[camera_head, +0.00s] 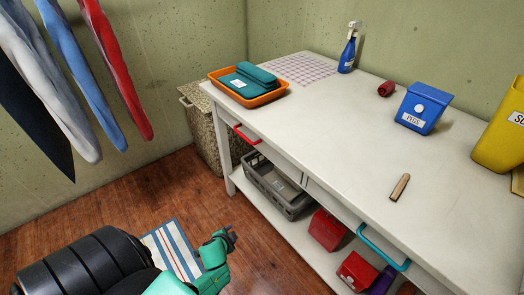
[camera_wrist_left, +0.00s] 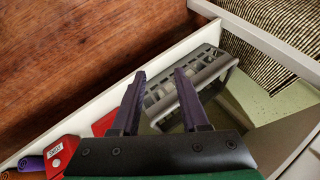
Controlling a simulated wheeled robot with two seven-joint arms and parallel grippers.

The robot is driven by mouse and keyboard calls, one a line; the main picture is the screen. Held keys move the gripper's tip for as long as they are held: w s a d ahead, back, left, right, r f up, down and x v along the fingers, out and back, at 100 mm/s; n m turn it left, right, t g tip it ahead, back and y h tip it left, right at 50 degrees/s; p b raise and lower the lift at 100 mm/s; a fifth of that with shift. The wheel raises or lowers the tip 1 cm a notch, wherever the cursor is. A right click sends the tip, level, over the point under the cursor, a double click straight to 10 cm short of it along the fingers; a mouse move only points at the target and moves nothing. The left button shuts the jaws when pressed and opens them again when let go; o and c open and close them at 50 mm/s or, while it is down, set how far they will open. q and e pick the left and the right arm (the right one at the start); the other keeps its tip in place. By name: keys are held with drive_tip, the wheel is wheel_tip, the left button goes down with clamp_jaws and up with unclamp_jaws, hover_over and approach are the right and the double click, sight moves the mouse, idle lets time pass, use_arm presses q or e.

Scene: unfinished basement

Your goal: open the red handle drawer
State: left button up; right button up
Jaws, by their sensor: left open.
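The red handle (camera_head: 246,134) is on the drawer front (camera_head: 272,152) at the left end of the white table, just under the table top. That drawer looks shut. The red handle cannot be made out in the left wrist view. My left gripper (camera_head: 231,233) is low in front of the table, apart from the red handle and nearer the camera. In the left wrist view my left gripper (camera_wrist_left: 160,72) has its two dark fingers spread with nothing between them. My right gripper is not in view.
A second drawer has a blue handle (camera_head: 384,248). A grey crate (camera_head: 278,188) and red boxes (camera_head: 327,230) stand on the lower shelf. An orange tray (camera_head: 221,87) sits above the red handle. A woven hamper (camera_head: 203,130) stands left; a striped mat (camera_head: 172,250) lies on the floor.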

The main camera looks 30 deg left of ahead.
use_arm(q)
drive_tip(key=w+a+r+m+t+y+b, duration=0.2)
drive_tip(key=w+a+r+t+b, duration=0.15)
drive_tip(key=w, duration=0.45)
drive_tip(key=m+t+y+b, duration=0.2)
drive_tip(key=t+y+b, duration=0.2)
drive_tip(key=t+b, duration=0.3)
approach(241, 133)
drive_tip(key=shift+g, duration=0.25)
drive_tip(key=p+x, duration=0.1)
drive_tip(key=x, duration=0.4)
drive_tip(key=shift+r, duration=0.1)
drive_tip(key=shift+m, duration=0.3)
drive_tip(key=x, duration=0.4)
drive_tip(key=shift+w+a, duration=0.15)
drive_tip(key=shift+w, duration=0.2)
drive_tip(key=shift+w+a, duration=0.15)
drive_tip(key=shift+w, duration=0.1)
clamp_jaws()
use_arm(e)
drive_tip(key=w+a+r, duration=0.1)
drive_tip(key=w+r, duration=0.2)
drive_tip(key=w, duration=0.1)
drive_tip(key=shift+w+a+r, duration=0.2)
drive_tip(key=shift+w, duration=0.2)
